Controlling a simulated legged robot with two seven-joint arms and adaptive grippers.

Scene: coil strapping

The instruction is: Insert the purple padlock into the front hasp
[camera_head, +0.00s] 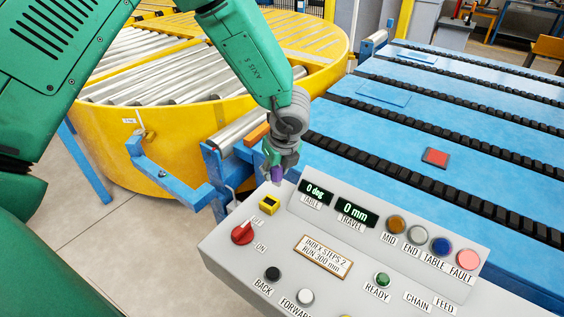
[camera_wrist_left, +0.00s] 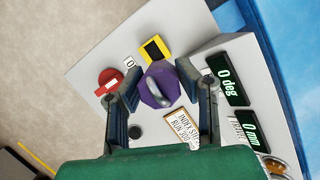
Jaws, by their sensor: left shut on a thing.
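My left gripper (camera_head: 279,165) points down above the near left part of the grey control panel. It is shut on the purple padlock (camera_head: 277,174), which shows just below the fingers. In the left wrist view the padlock (camera_wrist_left: 158,84) lies between the two fingers, with its grey shackle toward the camera. A small yellow block with a dark opening (camera_head: 268,205) sits on the panel close to the padlock and also shows in the left wrist view (camera_wrist_left: 155,48). I cannot tell whether this block is the front hasp. My right gripper is not in view.
The panel (camera_head: 228,252) carries a red OFF/ON knob (camera_head: 242,234), two displays (camera_head: 357,212) and several buttons. A blue conveyor (camera_head: 400,130) with black chains lies behind it. A yellow roller turntable (camera_head: 190,150) stands at the left, with blue brackets (camera_head: 165,172) in front.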

